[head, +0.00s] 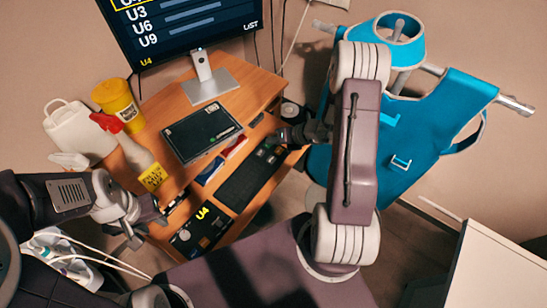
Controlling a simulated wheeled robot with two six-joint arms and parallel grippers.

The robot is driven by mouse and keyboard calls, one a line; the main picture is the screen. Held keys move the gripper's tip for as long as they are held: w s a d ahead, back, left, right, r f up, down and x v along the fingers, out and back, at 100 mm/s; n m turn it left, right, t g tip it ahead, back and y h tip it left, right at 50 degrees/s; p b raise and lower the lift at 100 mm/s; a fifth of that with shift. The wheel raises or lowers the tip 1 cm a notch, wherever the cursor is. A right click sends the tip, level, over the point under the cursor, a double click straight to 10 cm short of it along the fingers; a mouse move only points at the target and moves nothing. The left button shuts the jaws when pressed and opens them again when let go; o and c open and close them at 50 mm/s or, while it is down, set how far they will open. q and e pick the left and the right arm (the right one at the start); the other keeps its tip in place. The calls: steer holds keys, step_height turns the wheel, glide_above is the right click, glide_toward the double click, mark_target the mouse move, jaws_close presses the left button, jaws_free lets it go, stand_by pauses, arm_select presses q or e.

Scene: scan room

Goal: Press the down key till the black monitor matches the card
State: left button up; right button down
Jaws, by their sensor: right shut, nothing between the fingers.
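The black monitor (185,25) stands at the back of the desk, its top cut off by the picture edge. Its list shows U3, U6 and U9 under a partly cut-off top row, with a yellow U4 at the lower left. A black card with a yellow U4 (204,218) lies at the desk's front. The dark keyboard (240,186) lies on the lower shelf; its down key is too small to make out. My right gripper (282,140) is shut and empty over the keyboard's far right end. My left gripper (150,222) is left of the card; its fingers are unclear.
A black flat box (202,133) lies on the desk. A yellow tub (118,103), a white jug (78,130) and a spray bottle with a red head (130,145) stand at the left. A blue apron-like garment (425,135) hangs at the right, behind my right arm.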

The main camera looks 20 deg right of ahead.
mark_target(274, 160)
steer(key=shift+d, duration=0.1)
steer(key=shift+f, duration=0.15)
step_height(274, 160, down, 8)
steer(key=b, duration=0.7)
steer(key=shift+f+b, duration=0.25)
steer(key=shift+b, duration=0.1)
stand_by(1.5)
steer(key=shift+f+b, duration=0.4)
